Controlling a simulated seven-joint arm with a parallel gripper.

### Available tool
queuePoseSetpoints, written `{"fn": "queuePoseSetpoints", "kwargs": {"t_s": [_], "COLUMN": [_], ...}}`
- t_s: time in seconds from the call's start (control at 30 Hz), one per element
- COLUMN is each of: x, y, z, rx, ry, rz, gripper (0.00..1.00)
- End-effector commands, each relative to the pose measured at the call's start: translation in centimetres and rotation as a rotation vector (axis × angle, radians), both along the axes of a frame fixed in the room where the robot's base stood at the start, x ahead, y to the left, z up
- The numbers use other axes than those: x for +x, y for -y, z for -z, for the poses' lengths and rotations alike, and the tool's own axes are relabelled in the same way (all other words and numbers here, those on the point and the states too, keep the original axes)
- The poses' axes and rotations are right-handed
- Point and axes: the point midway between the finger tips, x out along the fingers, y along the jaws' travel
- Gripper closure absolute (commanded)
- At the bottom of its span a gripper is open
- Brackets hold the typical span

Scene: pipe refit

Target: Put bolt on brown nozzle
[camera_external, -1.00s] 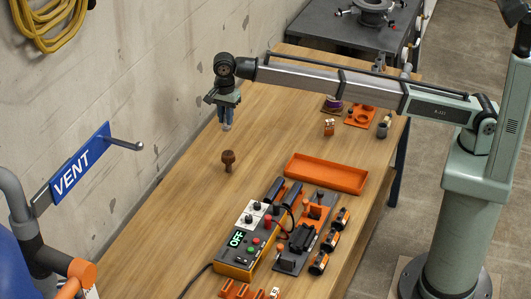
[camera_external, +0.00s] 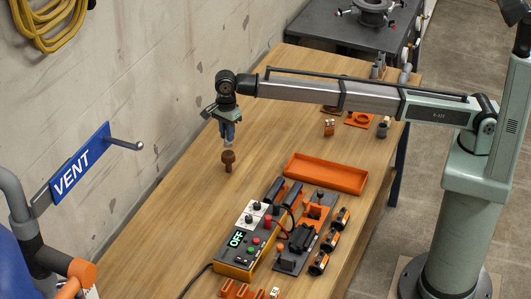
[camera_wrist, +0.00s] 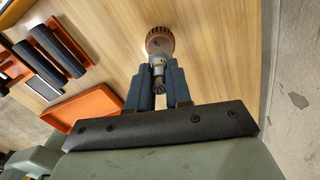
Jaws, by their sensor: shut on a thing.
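The brown nozzle (camera_external: 228,160) stands upright on the wooden table near the wall, with a wide round top. In the wrist view the brown nozzle (camera_wrist: 160,39) shows just beyond my fingertips. My gripper (camera_external: 228,137) is directly above it, pointing down, with blue fingers. It is shut on a grey metal bolt (camera_wrist: 158,70), seen between the fingers (camera_wrist: 159,84) in the wrist view. The bolt's far end overlaps the nozzle's top in that view. I cannot tell whether bolt and nozzle touch.
An orange tray (camera_external: 325,174) lies to the right on the table (camera_external: 160,235). A control box reading OFF (camera_external: 245,240) and several tools stand in front. The wall is close on the left, with a VENT sign (camera_external: 77,160). Table around the nozzle is clear.

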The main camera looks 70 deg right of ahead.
Motion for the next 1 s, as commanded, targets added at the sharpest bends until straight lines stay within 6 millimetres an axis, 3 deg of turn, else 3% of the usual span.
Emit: {"fn": "queuePoseSetpoints", "kwargs": {"t_s": [0.27,0.67,0.7,0.93,1.0], "x": [0.0,0.0,0.0,0.0,0.0], "y": [0.0,0.0,0.0,0.0,0.0], "z": [3.1,3.5,3.5,3.5,3.5], "rx": [0.0,0.0,0.0,0.0,0.0], "ry": [0.0,0.0,0.0,0.0,0.0], "rz": [0.0,-0.001,-0.001,-0.001,0.0], "gripper": [1.0,1.0,0.79,0.57,0.55]}}
